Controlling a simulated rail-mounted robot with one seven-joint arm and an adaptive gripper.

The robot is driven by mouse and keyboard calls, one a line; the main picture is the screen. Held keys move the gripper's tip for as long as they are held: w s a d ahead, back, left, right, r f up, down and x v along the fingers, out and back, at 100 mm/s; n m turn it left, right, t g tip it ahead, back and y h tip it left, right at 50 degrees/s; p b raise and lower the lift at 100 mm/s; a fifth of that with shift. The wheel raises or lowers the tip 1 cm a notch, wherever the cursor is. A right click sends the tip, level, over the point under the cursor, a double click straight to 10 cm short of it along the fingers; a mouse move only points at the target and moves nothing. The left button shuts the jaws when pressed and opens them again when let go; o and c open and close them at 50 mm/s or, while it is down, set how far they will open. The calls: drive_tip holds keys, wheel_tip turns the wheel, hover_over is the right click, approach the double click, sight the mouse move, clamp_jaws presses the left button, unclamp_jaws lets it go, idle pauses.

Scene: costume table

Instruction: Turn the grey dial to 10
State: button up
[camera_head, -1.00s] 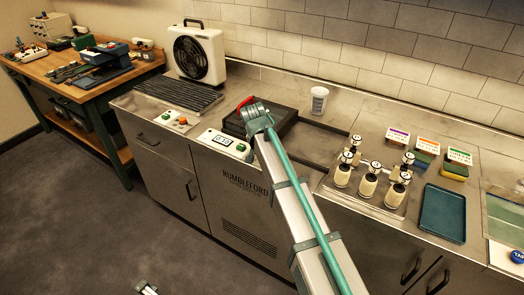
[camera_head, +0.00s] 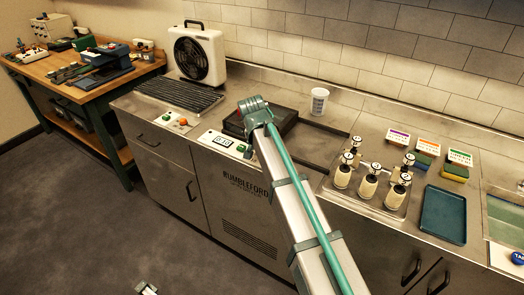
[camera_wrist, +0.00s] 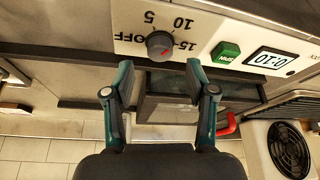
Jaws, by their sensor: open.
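The grey dial (camera_wrist: 160,44) is round with a reddish mark on its face. It sits on a white panel (camera_wrist: 215,25) that appears upside down in the wrist view, with OFF, 5, 10 and 15 printed around it. I cannot tell exactly which number the mark points at. My gripper (camera_wrist: 160,70) is open, its two fingers apart on either side of the dial's line and short of it, with nothing between them. In the head view my arm hides the dial and the gripper's fingers.
A green button (camera_wrist: 225,52) and a display (camera_wrist: 269,61) reading 0:10 are beside the dial. A dark press-like unit (camera_head: 287,118) stands behind the panel, with a red handle (camera_wrist: 229,126). A white cup (camera_head: 319,101) and a fan (camera_head: 199,54) stand on the counter.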

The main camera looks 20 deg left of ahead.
drive_tip(key=v, duration=0.8)
